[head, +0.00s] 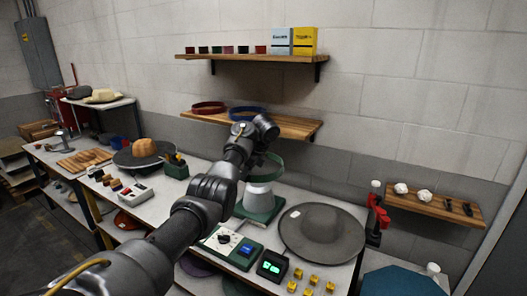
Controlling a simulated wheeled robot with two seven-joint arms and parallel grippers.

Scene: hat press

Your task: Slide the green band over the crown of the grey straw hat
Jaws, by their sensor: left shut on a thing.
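The grey straw hat (322,240) lies brim down on the white bench, right of centre, with its rounded crown up and no band around it. The green band (274,160) is a thin ring held up above a pale grey block on a green base, left of and behind the hat. My left gripper (250,153) is at the band's left side and shut on it; its fingertips are mostly hidden behind my left arm. The band is apart from the hat. My right gripper is not in view.
The pale grey block (257,196) stands beneath the band. A control box (227,242), a black device with a green display (272,264) and several yellow pieces (308,280) lie in front of the hat. A wooden shelf (297,128) holds red and blue bands behind.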

